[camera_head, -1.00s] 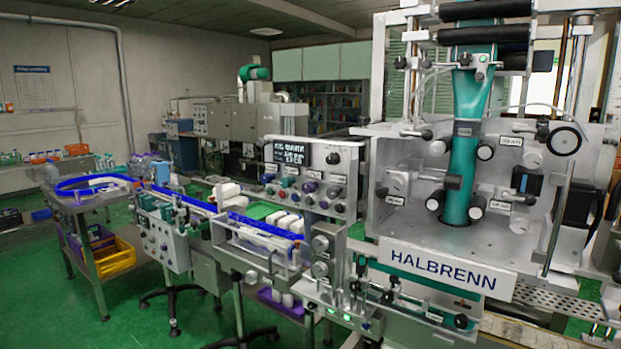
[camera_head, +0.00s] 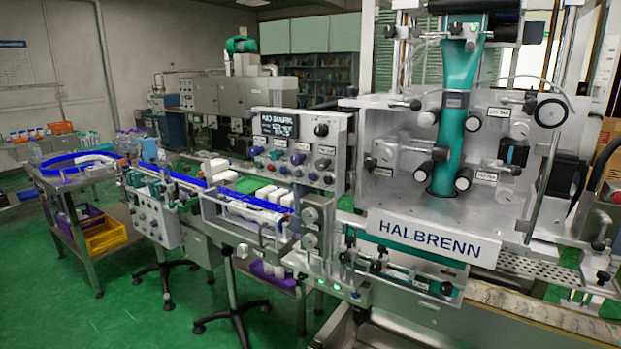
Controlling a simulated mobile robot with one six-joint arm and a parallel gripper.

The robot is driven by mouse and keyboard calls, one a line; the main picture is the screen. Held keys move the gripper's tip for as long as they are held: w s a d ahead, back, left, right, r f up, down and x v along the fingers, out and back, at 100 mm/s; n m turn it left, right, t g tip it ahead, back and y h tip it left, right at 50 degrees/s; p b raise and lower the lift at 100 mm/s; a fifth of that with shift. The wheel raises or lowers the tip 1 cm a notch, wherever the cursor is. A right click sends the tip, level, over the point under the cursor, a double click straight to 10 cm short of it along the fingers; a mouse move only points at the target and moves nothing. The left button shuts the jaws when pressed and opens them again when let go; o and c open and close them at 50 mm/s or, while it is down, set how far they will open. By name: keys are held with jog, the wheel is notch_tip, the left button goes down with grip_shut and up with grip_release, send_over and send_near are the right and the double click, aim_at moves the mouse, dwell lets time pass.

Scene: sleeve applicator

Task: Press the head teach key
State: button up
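The sleeve applicator (camera_head: 400,255) with the HALBRENN nameplate (camera_head: 421,237) fills the right half of the head view. Its upright control panel (camera_head: 297,150) carries a small dark display (camera_head: 279,124) and several coloured knobs and buttons. A second, lower panel (camera_head: 155,215) with small controls hangs on the conveyor's front at the left. The key labels are too small to read, so I cannot tell which one is the head teach key. My gripper is not in view.
Wheeled stand legs (camera_head: 232,322) stand on the green floor. The floor at front left (camera_head: 90,325) is clear.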

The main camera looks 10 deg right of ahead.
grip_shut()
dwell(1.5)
